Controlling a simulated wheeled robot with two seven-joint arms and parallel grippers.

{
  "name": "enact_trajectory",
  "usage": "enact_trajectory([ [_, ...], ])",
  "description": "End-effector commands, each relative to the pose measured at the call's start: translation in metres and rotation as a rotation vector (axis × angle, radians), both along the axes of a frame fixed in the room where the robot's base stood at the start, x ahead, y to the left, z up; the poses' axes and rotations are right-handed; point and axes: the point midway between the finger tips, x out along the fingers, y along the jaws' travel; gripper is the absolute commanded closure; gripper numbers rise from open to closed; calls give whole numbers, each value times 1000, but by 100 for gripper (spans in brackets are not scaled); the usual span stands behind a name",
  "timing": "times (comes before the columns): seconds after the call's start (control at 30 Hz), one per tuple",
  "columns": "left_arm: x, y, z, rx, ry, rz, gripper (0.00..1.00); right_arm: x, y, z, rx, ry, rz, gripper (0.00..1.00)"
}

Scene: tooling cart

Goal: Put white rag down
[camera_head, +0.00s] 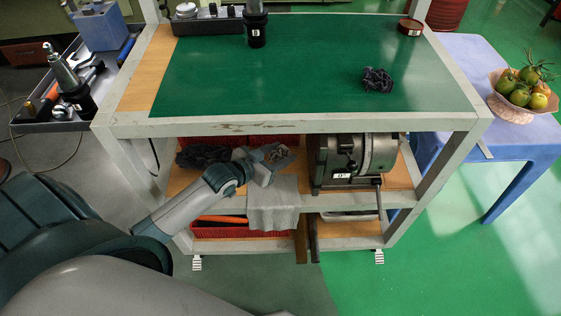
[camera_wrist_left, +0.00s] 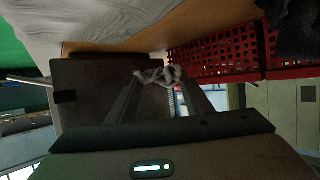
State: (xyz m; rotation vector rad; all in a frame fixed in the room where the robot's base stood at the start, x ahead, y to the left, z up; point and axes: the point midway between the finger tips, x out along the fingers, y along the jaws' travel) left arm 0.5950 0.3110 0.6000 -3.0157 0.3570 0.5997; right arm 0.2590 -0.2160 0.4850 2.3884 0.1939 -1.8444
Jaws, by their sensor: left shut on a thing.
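My left gripper (camera_head: 277,155) reaches into the middle shelf of the cart, just above the shelf's front part. It is shut on a small crumpled pale rag, which looks like the white rag (camera_wrist_left: 158,75), pinched between the fingertips in the left wrist view. In the head view the rag (camera_head: 280,156) shows as a small greyish bundle at the fingertips. Whether it touches the shelf I cannot tell. A larger light grey cloth (camera_head: 275,207) hangs over the shelf's front edge below the gripper; a pale cloth (camera_wrist_left: 100,22) also fills the wrist view's upper left. My right gripper is not in view.
A grey machine (camera_head: 360,160) stands right of the gripper on the same shelf. Dark rags (camera_head: 200,155) and a red basket (camera_wrist_left: 215,55) are to the left and behind. The green cart top (camera_head: 310,75) overhangs the arm and holds a dark crumpled rag (camera_head: 377,80).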

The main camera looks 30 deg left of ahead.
Motion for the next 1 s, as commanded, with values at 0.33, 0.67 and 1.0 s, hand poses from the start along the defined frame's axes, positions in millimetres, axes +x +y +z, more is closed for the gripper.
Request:
enact_trajectory([
  [0.33, 8, 4, -5, 0, 0, 0, 79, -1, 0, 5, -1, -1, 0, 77],
  [0.67, 7, 4, -25, -1, 2, 2, 79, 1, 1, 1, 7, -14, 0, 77],
  [1.0, 7, 4, -45, 0, 0, 0, 79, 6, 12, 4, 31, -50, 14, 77],
])
